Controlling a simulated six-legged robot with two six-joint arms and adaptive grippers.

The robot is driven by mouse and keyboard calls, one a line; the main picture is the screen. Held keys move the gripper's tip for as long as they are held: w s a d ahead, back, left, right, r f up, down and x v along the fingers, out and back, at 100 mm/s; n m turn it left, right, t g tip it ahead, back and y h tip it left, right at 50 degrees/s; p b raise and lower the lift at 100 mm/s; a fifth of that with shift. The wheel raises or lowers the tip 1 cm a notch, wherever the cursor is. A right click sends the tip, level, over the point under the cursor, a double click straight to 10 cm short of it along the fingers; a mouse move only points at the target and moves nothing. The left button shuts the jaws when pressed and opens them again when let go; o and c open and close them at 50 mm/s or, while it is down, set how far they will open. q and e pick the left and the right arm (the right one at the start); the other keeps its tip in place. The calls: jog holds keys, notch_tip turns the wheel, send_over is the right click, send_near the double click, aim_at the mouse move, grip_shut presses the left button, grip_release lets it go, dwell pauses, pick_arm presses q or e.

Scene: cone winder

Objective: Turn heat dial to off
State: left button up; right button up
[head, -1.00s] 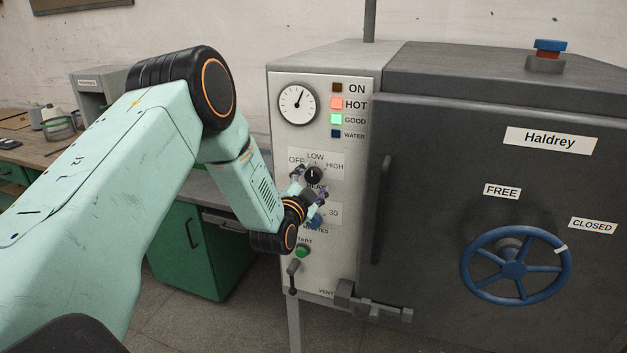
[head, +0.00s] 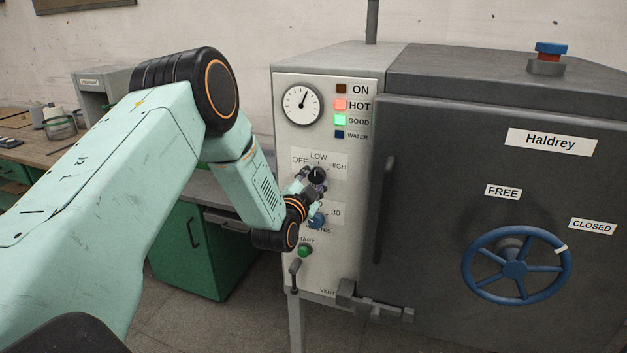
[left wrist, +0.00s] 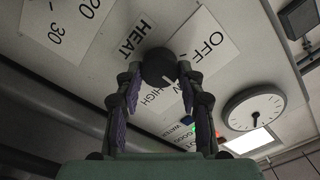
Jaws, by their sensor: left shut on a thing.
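The heat dial (head: 317,175) is a small black knob on the light front panel (head: 345,228), below the words OFF, LOW and HIGH. In the head view a pale mark on it points up, roughly towards LOW. My left gripper (head: 310,183) is at the dial, its fingers shut on it from either side. In the left wrist view the dial (left wrist: 159,67) sits between the two fingertips, with the HEAT and OFF labels beside it. The fingers partly hide the label under the dial in the head view. My right gripper is in neither view.
A blue minutes dial (head: 316,221) and a green start button (head: 305,251) sit just below my gripper. A small lever (head: 294,272) is lower down. The dark door (head: 440,170) with a blue handwheel (head: 516,268) is at right. The HOT lamp (head: 340,104) is lit red.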

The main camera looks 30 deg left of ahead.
pick_arm(q)
jog(key=shift+a+f+n, duration=0.1)
jog(key=shift+n, duration=0.2)
jog(key=shift+n+b, duration=0.3)
jog(key=n+b, duration=0.2)
jog(key=n, duration=0.2)
jog(key=shift+n+b, duration=0.35)
jog(key=shift+n, duration=0.05)
jog(key=n+b, duration=0.3)
jog(key=n, duration=0.2)
jog(key=shift+n, duration=0.4)
